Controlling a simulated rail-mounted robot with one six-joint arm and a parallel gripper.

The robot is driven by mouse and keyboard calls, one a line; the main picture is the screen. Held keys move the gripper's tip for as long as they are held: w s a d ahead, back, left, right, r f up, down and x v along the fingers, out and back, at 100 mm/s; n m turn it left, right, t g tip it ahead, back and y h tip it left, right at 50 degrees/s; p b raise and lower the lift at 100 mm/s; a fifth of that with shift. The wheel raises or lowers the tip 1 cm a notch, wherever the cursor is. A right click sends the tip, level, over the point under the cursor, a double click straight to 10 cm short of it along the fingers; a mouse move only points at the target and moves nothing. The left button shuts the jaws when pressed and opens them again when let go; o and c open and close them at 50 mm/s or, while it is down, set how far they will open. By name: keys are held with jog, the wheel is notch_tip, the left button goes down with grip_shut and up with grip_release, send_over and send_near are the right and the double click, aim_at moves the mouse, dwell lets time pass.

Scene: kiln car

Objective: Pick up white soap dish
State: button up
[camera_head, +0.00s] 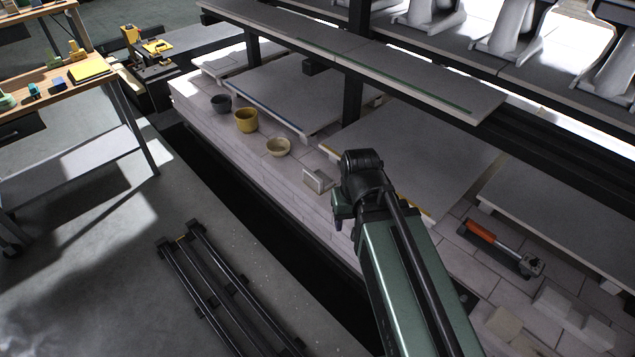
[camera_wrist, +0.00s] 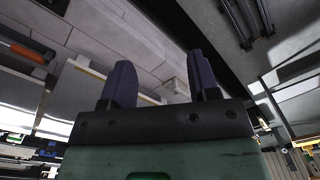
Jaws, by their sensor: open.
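The white soap dish (camera_head: 318,180) is a small, pale rectangular piece on the tiled deck, just left of my arm's end in the head view. In the wrist view, a small white shape (camera_wrist: 178,86) shows between the fingers, near the right one; it looks like the dish, but I cannot be sure. My gripper (camera_wrist: 162,72) has its two dark fingers spread wide with nothing held between them. In the head view my gripper (camera_head: 338,223) is mostly hidden by my arm; a fingertip shows in front of and to the right of the dish, apart from it.
A beige bowl (camera_head: 278,146), a yellow pot (camera_head: 246,120) and a dark grey cup (camera_head: 221,103) stand behind the dish to the left. A grey slab (camera_head: 410,150) lies right of it. An orange-handled tool (camera_head: 482,231) is further right. A raised shelf (camera_head: 350,55) overhangs behind.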

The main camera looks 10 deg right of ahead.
jog(key=w+a+f+m+t+y+b, duration=0.3)
jog(key=w+f+m+y+b, duration=0.15)
jog(key=w+f+b, duration=0.75)
jog(key=m+t+y+b, duration=0.5)
jog(key=m+t+b, duration=0.7)
jog(key=m+b, duration=1.7)
send_near(316, 177)
jog(key=n+b, duration=0.1)
jog(key=s+f+n+b, duration=0.1)
jog(key=n+b, duration=0.2)
jog(key=b, duration=0.1)
jog(key=shift+s+a+f+n, duration=0.15)
jog(key=shift+f+n, duration=0.2)
jog(key=shift+d+r+m+h, duration=0.25)
jog(key=shift+d+m, duration=0.05)
jog(key=shift+m, duration=0.1)
jog(key=shift+r, duration=0.2)
jog(key=shift+w+a, duration=0.15)
jog(key=shift+w, duration=0.25)
jog(key=x, duration=1)
jog(key=shift+w+r, duration=0.15)
jog(key=shift+w, duration=0.05)
grip_shut()
